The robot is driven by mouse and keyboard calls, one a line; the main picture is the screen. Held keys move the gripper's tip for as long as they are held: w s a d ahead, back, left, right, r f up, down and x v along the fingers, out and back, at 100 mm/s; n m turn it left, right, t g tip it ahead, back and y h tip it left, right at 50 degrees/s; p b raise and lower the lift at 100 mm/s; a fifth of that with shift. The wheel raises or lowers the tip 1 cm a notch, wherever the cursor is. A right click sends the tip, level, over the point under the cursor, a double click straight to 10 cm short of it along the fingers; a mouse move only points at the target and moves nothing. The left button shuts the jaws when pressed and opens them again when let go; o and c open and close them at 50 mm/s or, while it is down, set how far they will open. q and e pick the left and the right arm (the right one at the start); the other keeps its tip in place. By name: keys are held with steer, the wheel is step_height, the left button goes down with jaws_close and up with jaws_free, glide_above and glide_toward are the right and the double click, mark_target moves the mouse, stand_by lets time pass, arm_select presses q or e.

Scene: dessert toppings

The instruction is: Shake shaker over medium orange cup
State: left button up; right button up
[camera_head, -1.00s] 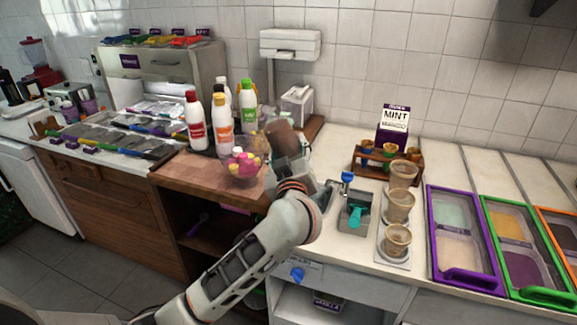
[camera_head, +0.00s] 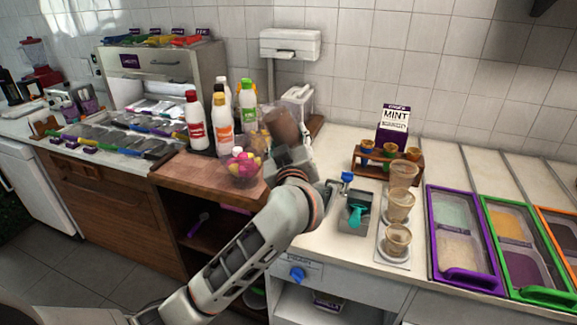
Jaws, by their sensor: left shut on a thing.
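My left gripper (camera_head: 291,158) is shut on a brown shaker (camera_head: 284,127) and holds it tilted up and to the left, above the right end of the wooden counter. Its fingertips are partly hidden by the shaker and the wrist. Several orange-brown cups (camera_head: 390,149) sit in a wooden rack (camera_head: 372,168) to the right, apart from the shaker. I cannot tell which is the medium one. My right gripper is not in view.
A glass bowl of colorful balls (camera_head: 243,168) and several sauce bottles (camera_head: 223,126) stand left of the gripper. Purple-framed bins (camera_head: 434,218) are farther right.

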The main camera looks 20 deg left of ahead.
arm_select(q)
step_height(320, 180, down, 8)
steer(key=shift+b, duration=0.8)
steer(key=shift+r, duration=0.1)
steer(key=shift+r+p, duration=0.8)
steer(key=shift+r, duration=3.2)
steer(key=shift+f, duration=0.15)
